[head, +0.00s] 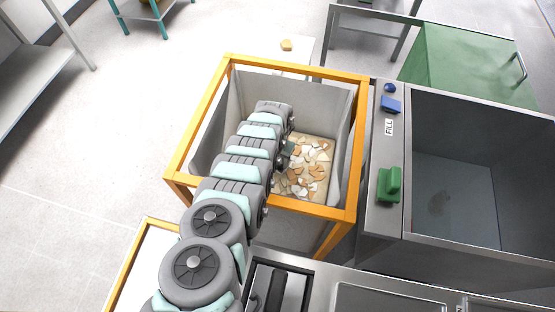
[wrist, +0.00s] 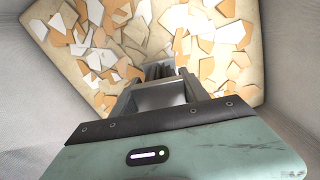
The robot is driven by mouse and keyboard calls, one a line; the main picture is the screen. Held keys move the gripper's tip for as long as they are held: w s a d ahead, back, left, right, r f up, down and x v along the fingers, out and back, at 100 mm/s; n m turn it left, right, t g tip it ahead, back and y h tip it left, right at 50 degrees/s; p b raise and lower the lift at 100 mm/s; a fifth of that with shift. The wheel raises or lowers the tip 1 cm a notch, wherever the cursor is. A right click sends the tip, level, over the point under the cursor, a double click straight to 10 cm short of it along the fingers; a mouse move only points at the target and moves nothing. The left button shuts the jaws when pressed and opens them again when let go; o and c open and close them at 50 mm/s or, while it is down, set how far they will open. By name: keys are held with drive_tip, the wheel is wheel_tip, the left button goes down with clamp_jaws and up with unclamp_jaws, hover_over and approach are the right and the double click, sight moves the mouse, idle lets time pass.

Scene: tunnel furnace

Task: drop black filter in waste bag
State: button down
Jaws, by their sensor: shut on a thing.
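The waste bag (head: 345,125) is a grey open-topped liner hung in an orange frame. Broken white, tan and orange shards lie on its bottom. My arm reaches in over the near left part of the rim. My gripper (wrist: 160,78) is inside the bag, above the shards and pointing down at them. It is shut on a small dark ribbed piece, seemingly the black filter (wrist: 158,70), at the fingertips in the wrist view. Most of the piece is hidden by the fingers. In the head view my arm largely hides the gripper, and the filter cannot be made out clearly.
The orange frame (head: 295,70) surrounds the bag's rim. To its right stands a metal unit with a "FILL" label (head: 389,127), a green handle (head: 389,185) and a deep basin (head: 455,190). A green cabinet (head: 460,65) is behind. Open floor (head: 110,130) lies left.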

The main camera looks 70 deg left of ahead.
idle(0.3)
drive_tip(key=shift+c, duration=2.4)
unclamp_jaws()
drive_tip(key=shift+f, duration=0.1)
wheel_tip(320, 180, up, 37)
drive_tip(key=p, duration=3.4)
